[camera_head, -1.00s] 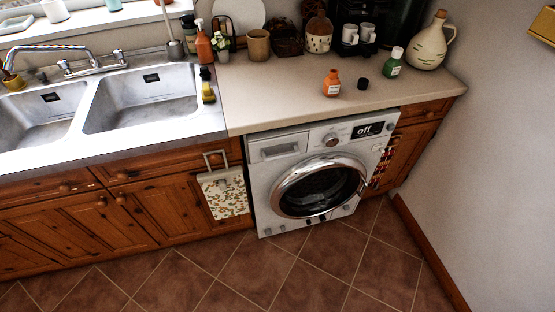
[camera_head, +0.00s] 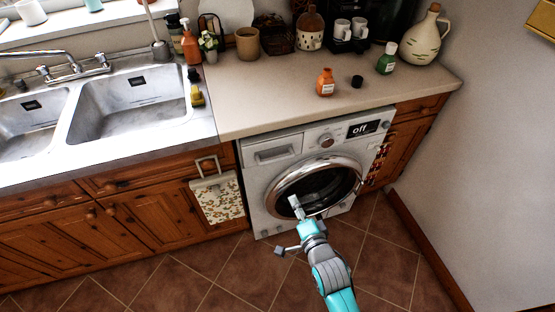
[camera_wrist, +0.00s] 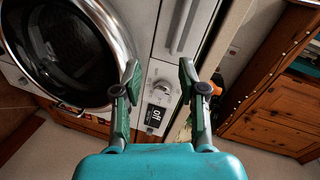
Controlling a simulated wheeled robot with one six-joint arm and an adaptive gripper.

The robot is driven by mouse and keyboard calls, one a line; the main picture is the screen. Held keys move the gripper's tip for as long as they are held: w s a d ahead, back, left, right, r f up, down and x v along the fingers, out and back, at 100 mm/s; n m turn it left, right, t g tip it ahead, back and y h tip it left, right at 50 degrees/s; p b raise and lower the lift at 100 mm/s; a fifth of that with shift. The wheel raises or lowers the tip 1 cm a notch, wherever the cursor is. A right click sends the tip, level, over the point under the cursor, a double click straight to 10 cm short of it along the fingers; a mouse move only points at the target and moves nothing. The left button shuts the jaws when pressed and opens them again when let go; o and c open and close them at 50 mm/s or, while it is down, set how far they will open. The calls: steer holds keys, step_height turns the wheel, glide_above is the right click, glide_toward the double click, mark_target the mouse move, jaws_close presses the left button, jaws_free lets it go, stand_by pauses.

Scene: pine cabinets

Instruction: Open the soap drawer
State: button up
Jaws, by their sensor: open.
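The soap drawer (camera_head: 274,152) is the pale panel at the top left of the white washing machine (camera_head: 257,190). It looks closed. In the wrist view, the drawer (camera_wrist: 183,22) shows as a pale panel at the top, beyond my fingertips. My gripper (camera_head: 288,228) is in front of the lower part of the machine, below and to the right of the drawer, and apart from it. In the wrist view, my gripper (camera_wrist: 160,70) has its two fingers spread with nothing between them. The dial (camera_wrist: 160,86) shows in the gap behind them.
The round door (camera_head: 315,185) of the machine is shut, and my arm partly covers it. A patterned towel (camera_head: 217,198) hangs on the cabinet to the left. Bottles and jars stand on the counter (camera_head: 250,106) above. The tiled floor (camera_head: 225,277) in front is clear.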

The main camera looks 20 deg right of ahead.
mark_target(278, 161)
steer(key=w+m, duration=0.1)
steer(key=w, duration=0.5)
steer(key=w+m, duration=0.1)
steer(key=w, duration=1.1)
steer(key=shift+w+m, duration=0.3)
steer(key=shift+m, duration=0.1)
steer(key=shift+c, duration=0.2)
jaws_close()
